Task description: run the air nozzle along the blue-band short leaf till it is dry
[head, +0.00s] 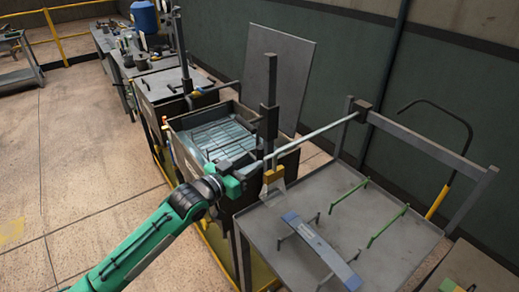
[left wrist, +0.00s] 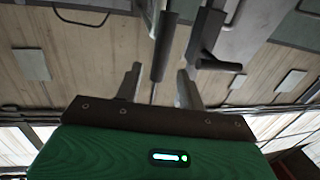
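My left gripper (head: 238,178) is left of that table, near the dark tank and well apart from the leaf. In the left wrist view its two fingers (left wrist: 160,86) stand apart. A dark rod-like piece (left wrist: 166,48) shows between and beyond them; I cannot tell whether it is the air nozzle or whether they touch it. I cannot identify the nozzle in the head view. My right gripper is not in view.
A yellow-topped, pale-ended brush-like piece (head: 273,177) is at the grey table's (head: 262,222) left corner. Green rods (head: 388,226) stand over the table. The water-filled tank (head: 222,138) stands behind the gripper. Open floor lies left.

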